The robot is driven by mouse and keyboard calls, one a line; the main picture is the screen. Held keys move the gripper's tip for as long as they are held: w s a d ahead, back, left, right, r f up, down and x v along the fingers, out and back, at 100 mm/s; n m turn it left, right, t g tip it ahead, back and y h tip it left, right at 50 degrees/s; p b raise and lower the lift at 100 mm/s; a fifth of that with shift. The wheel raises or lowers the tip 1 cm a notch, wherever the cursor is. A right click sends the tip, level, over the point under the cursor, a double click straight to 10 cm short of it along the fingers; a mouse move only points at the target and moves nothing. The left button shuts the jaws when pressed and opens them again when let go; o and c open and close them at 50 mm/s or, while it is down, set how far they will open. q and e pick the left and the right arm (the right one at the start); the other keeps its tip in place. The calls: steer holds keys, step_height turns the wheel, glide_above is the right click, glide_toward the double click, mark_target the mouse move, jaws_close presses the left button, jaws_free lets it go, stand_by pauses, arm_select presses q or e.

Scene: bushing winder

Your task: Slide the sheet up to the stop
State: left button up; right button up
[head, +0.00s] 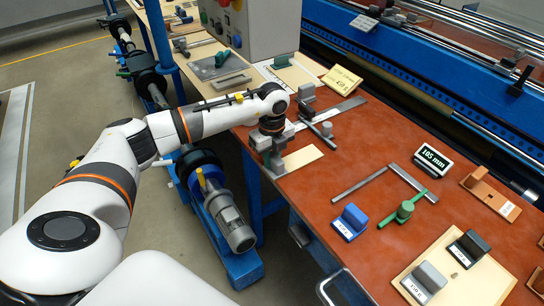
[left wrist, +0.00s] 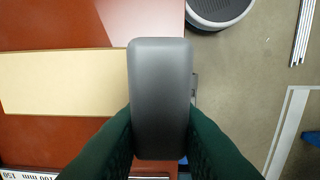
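A thin cream sheet (head: 305,158) lies flat on the red-brown table near its left edge. It also shows in the left wrist view (left wrist: 62,82), reaching up to the grey block. My left gripper (head: 272,158) is low over the table edge beside the sheet. In the left wrist view its dark green fingers (left wrist: 160,135) press on both sides of an upright grey block (left wrist: 160,90). The block hides the sheet's near end. A grey bar with a small block (head: 322,130) lies behind the sheet; I cannot tell whether this is the stop. My right gripper is out of view.
A steel rule (head: 347,108) lies behind. A 105 mm display (head: 433,160), steel bars (head: 360,184), a green-handled clamp (head: 404,208) and a blue block (head: 350,222) stand to the right. A control box (head: 250,30) is at the back. The table middle is mostly clear.

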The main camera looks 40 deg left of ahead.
mark_target(295, 155)
arm_select(q)
steer(key=shift+w+d, duration=0.1)
steer(key=shift+w, duration=0.05)
steer(key=shift+w+d+b, duration=0.2)
steer(key=shift+w+b, duration=0.05)
steer(key=shift+w, duration=0.25)
steer(key=shift+w+d+b, duration=0.15)
steer(key=shift+w+b, duration=0.05)
steer(key=shift+w, duration=0.25)
stand_by(0.4)
steer(key=shift+w+d, duration=0.25)
steer(key=shift+w, duration=0.3)
steer(key=o, duration=1)
steer(key=shift+o, duration=0.2)
steer(key=shift+r, duration=0.1)
